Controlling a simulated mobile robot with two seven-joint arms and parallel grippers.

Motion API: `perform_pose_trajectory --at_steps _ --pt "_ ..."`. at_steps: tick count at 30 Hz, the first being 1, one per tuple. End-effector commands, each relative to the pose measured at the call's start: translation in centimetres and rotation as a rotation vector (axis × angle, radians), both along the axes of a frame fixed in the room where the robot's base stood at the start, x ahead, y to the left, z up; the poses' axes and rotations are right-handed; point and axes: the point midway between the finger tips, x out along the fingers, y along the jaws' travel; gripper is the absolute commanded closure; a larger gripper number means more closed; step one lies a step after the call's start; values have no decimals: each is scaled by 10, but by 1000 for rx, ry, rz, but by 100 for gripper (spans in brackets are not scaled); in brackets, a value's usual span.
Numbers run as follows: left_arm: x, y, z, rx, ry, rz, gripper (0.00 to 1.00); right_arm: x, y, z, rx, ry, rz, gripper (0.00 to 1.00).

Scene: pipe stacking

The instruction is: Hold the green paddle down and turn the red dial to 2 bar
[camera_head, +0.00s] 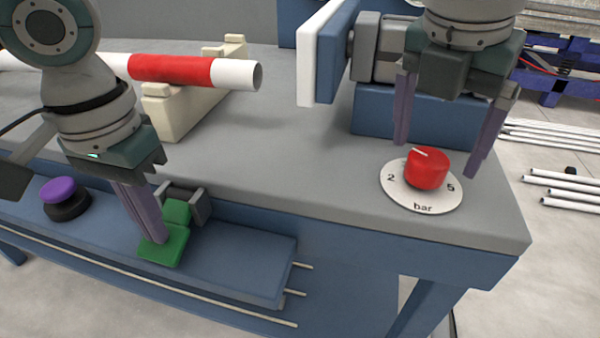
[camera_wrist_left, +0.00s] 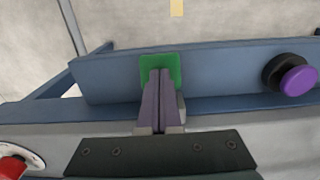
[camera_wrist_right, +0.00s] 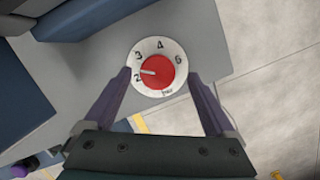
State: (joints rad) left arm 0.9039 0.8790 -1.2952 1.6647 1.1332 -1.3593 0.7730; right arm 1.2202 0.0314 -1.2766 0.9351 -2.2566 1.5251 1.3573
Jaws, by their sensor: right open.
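The green paddle (camera_head: 165,247) is on the front of the bench. My left gripper (camera_head: 154,238) is shut, with its fingertips against the paddle's upper face; the left wrist view shows the fingers together over the paddle (camera_wrist_left: 160,63). How far the paddle is pressed I cannot tell. The red dial (camera_head: 427,170) sits on a round white scale plate at the bench's right corner. My right gripper (camera_head: 437,157) is open above it, one finger on each side, apart from the dial. In the right wrist view the white line on the dial (camera_wrist_right: 163,78) points close to 2, slightly towards 3.
A purple button (camera_head: 58,190) is left of the paddle. A red-and-white pipe (camera_head: 190,70) lies on cream supports at the back left. A grey and blue machine (camera_head: 372,75) stands behind the dial. The bench top (camera_head: 290,150) between is clear.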

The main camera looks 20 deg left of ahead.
Motion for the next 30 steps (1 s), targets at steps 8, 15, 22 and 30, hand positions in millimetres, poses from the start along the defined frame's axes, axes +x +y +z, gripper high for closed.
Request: perform_pose_trajectory --at_steps 8,15,22,30 --pt "-3 4 -7 11 7 3 100 4 0 -20 0 2 1 10" --pt "-3 4 -7 11 7 4 100 7 -1 -32 0 0 2 10" --pt "-3 4 -7 11 7 4 100 7 -1 -33 -1 0 3 10" --pt "-3 4 -7 11 7 4 100 7 0 -32 0 0 2 10"
